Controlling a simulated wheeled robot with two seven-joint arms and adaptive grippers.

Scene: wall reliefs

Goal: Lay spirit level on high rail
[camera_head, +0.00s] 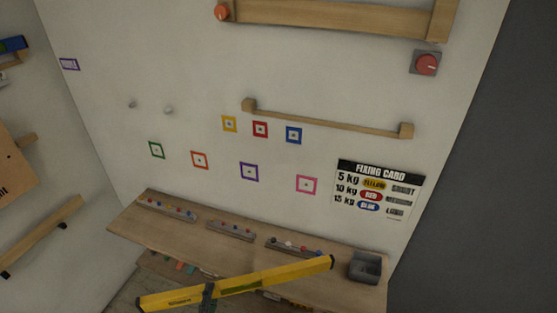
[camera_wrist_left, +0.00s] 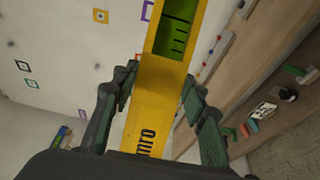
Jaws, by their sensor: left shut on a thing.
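The yellow spirit level (camera_head: 280,279) has black end caps and slants up to the right in the head view, in front of the bench. My left gripper (camera_head: 208,294) is shut around it left of its middle. In the wrist view the level (camera_wrist_left: 155,95) runs between the two dark fingers of my left gripper (camera_wrist_left: 160,95), with its green vial window showing. A thin wooden rail (camera_head: 325,121) with end blocks is on the wall, apart from the level. A thicker wooden beam (camera_head: 335,15) is above it; I cannot tell which is the high rail. My right gripper is out of view.
A wooden bench (camera_head: 130,221) holds several pegged strips (camera_head: 231,231) and a grey bin (camera_head: 365,267). Coloured square markers (camera_head: 249,171), two pegs (camera_head: 168,110), a fixing card (camera_head: 380,188) and a red knob (camera_head: 426,64) are on the wall. The wall directly above the thin rail is clear.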

